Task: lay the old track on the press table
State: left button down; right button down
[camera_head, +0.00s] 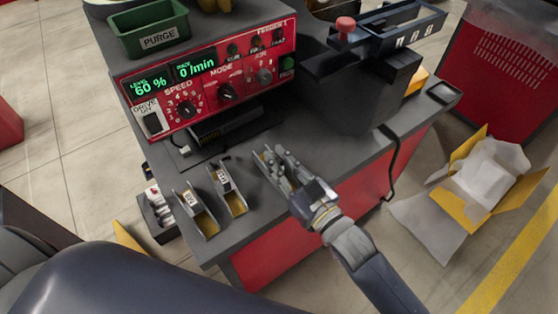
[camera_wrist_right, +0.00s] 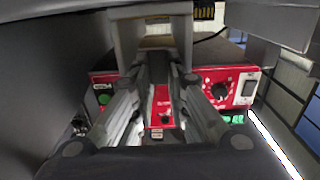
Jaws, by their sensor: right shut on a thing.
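My right gripper (camera_head: 280,168) is shut on a small channel-shaped track (camera_head: 262,158), grey with a yellowish inside, at the front right of the grey tabletop (camera_head: 262,217). The fingers hide much of this track. In the right wrist view, the gripper (camera_wrist_right: 158,80) has its fingers converging on the grey channel (camera_wrist_right: 125,38). Whether the track touches the tabletop I cannot tell. Two similar tracks with small labels, a left one (camera_head: 203,222) and a middle one (camera_head: 237,204), lie to the left of the gripper. My left gripper is not in view.
A red control panel (camera_head: 212,98) with knobs and green displays stands behind the tracks. A green PURGE bin (camera_head: 150,30) sits above it. A dark rail unit with a red knob (camera_head: 346,24) is at the back right. An open yellow box (camera_head: 462,205) lies on the floor at right.

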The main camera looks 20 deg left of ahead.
jog(key=c, duration=1.6)
grip_release()
jog(key=shift+f, duration=0.1)
jog(key=shift+o, duration=0.2)
jog(key=shift+s+d, duration=0.15)
jog(key=shift+d, duration=0.15)
jog(key=v, duration=1.1)
jog(key=shift+b, duration=0.4)
jog(key=shift+s+d, duration=0.1)
jog(key=shift+s, duration=0.05)
